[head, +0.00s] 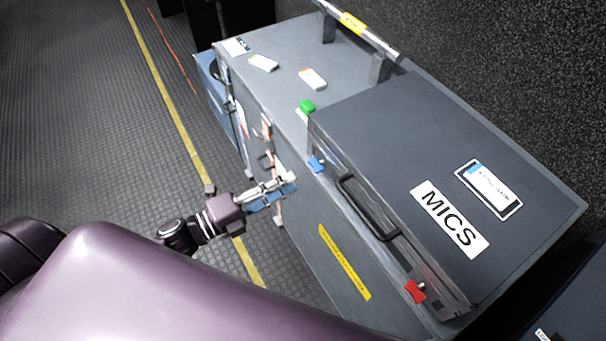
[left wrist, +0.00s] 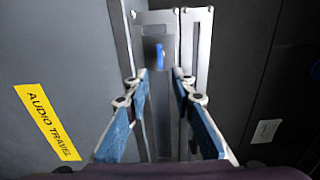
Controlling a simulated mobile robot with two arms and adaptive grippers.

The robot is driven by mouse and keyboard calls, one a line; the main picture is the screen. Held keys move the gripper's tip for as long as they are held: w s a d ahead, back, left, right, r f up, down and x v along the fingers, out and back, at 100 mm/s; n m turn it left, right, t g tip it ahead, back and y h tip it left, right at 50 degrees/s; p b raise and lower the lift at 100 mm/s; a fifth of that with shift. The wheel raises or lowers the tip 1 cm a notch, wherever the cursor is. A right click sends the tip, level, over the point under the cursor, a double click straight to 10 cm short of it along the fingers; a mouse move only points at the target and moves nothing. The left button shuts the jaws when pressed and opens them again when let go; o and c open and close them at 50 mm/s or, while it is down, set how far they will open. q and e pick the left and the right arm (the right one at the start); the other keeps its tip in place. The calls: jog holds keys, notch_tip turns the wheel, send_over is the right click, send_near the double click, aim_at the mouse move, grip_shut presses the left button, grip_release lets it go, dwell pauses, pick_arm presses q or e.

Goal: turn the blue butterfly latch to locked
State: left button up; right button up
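The blue butterfly latch (head: 316,165) sits on the front edge of the dark case marked MICS (head: 400,150), near its left end. In the left wrist view a small blue latch (left wrist: 160,54) stands upright on a metal plate, ahead of and between my fingertips. My left gripper (head: 288,185) is beside the case's front, a little short of the latch; its blue-padded fingers (left wrist: 160,78) are apart with nothing between them. I see no contact with the latch. My right gripper is not in view.
A red latch (head: 415,291) is at the case's other end, with a black handle (head: 368,207) between. A green piece (head: 307,106) is on the grey case behind. A yellow label (head: 345,262) is on the side. Open floor (head: 90,120) lies left.

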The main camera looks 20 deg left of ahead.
pick_arm(q)
jog(key=shift+v, duration=2.15)
jog(key=a+f+n+y, duration=0.3)
jog(key=f+n, duration=0.2)
jog(key=f, duration=0.3)
jog(key=a+f+n+y, duration=0.3)
jog(key=a+f+n, duration=0.1)
jog(key=f, duration=0.4)
jog(key=s+a+f+n+g+y, duration=0.15)
jog(key=s+f+n, duration=0.25)
jog(key=f, duration=0.5)
jog(key=s+f+n+g+y, duration=0.3)
jog(key=s+f, duration=0.1)
jog(key=f, duration=0.4)
jog(key=s+d+f+n+g, duration=0.3)
jog(key=s+f, duration=0.5)
jog(key=s, duration=0.4)
jog(key=s+d+f+n+g, duration=0.4)
jog(key=s+f, duration=0.4)
jog(key=s, duration=0.4)
jog(key=shift+f+g, duration=0.2)
jog(key=shift+g, duration=0.65)
jog(key=shift+d+y, duration=0.1)
jog(key=shift+y, duration=0.15)
